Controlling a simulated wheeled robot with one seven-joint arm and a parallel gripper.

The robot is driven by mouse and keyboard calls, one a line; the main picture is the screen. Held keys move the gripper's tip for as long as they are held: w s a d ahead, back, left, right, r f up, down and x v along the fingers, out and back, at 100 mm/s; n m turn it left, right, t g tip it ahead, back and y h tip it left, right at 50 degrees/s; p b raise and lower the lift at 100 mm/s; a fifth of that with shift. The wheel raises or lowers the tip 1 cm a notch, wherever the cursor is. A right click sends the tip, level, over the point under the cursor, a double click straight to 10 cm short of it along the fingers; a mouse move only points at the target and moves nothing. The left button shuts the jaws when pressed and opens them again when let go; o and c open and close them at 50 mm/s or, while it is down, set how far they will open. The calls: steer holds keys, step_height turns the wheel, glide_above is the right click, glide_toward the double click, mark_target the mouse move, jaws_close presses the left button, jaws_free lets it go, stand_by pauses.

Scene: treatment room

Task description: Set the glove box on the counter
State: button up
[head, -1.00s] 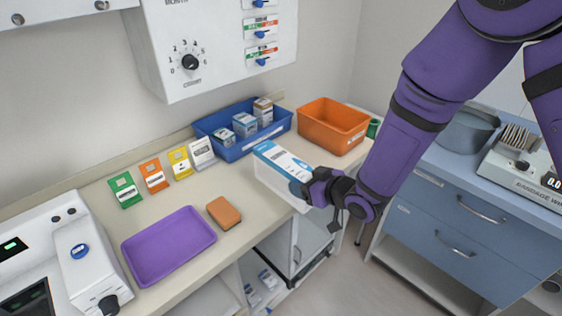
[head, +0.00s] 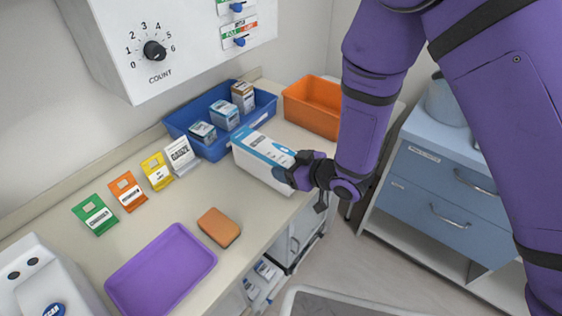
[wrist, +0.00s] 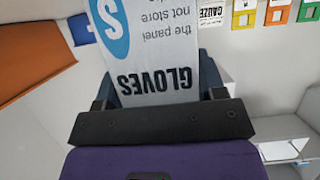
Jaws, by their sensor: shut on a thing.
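The glove box (head: 262,156) is white with a blue band on top. It is at the counter's front edge, in front of the blue bin. My gripper (head: 292,174) is shut on its near right end. In the wrist view the box (wrist: 158,50) shows the word GLOVES upside down between my gripper's fingers (wrist: 160,100). The counter (head: 190,208) is beige and runs along the wall. The box looks at or just above the counter top; I cannot tell if its underside touches.
A blue bin (head: 180,130) with several small boxes and an orange bin (head: 312,122) stand behind the box. A brown sponge (head: 219,227), a purple tray (head: 160,272) and several coloured cards (head: 127,190) lie to the left. Bare counter lies between cards and sponge.

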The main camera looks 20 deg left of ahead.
steer(key=shift+f, duration=0.45)
steer(key=o, duration=1.1)
steer(key=shift+o, duration=0.2)
steer(key=shift+d+r, duration=0.1)
